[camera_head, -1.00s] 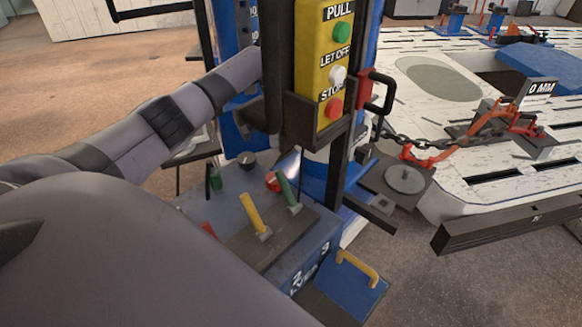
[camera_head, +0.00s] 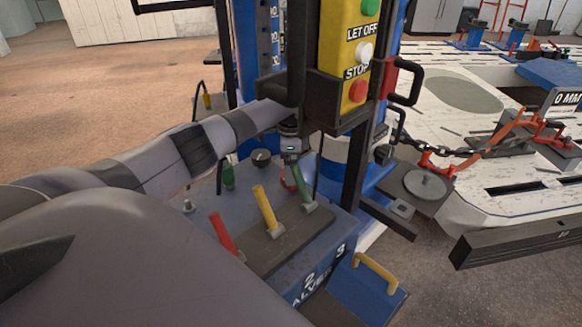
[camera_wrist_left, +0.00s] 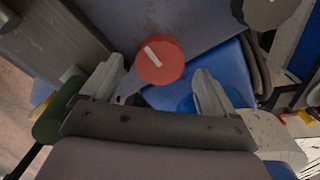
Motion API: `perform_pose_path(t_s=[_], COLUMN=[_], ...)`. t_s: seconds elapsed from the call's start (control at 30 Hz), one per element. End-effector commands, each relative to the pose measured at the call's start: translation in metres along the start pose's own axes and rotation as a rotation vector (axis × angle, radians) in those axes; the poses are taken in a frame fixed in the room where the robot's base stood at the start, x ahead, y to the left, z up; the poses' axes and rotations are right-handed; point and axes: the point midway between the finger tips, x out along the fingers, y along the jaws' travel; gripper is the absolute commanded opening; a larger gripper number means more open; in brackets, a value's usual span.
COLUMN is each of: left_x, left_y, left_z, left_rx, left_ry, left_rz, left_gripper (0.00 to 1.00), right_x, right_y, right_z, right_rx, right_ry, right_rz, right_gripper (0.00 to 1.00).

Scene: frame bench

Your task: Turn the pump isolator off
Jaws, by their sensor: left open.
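A round red knob with a white pointer bar (camera_wrist_left: 159,62), apparently the pump isolator, lies ahead of my left gripper in the left wrist view. Its bar slants from upper left to lower right. My left gripper (camera_wrist_left: 157,80) is open, with one finger on either side below the knob and nothing between them. In the head view my left gripper (camera_head: 291,152) points down at the blue bench box, close to the red knob (camera_head: 287,184), which is mostly hidden behind it and the green lever. I cannot tell whether the fingers touch the knob. My right gripper is in neither view.
Red (camera_head: 222,233), yellow (camera_head: 265,208) and green (camera_head: 298,184) levers stand near the knob. A dark knob (camera_head: 261,158) is beside it. A yellow button box (camera_head: 346,45) hangs above, close to my left wrist. A chain (camera_head: 436,150) runs at right.

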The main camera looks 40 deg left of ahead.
Motion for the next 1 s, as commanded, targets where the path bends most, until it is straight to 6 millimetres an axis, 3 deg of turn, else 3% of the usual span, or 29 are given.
perform_pose_path(t_s=[0.2,0.5,0.7,1.0], left_x=[0.02,0.022,0.021,0.02], left_y=[0.0,0.0,0.0,0.0], left_z=[-0.001,-0.001,0.0,0.0], left_rx=[0.0,0.0,0.0,-0.026], left_ry=[0.001,0.001,0.0,0.0], left_rz=[0.001,0.0,0.001,0.002], left_gripper=[0.89,0.89,0.32,0.33], right_x=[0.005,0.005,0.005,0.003], right_y=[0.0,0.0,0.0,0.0], right_z=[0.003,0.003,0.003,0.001], right_rx=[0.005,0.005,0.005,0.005], right_ry=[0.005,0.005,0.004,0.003], right_rz=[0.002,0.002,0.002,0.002], right_gripper=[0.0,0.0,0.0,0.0])
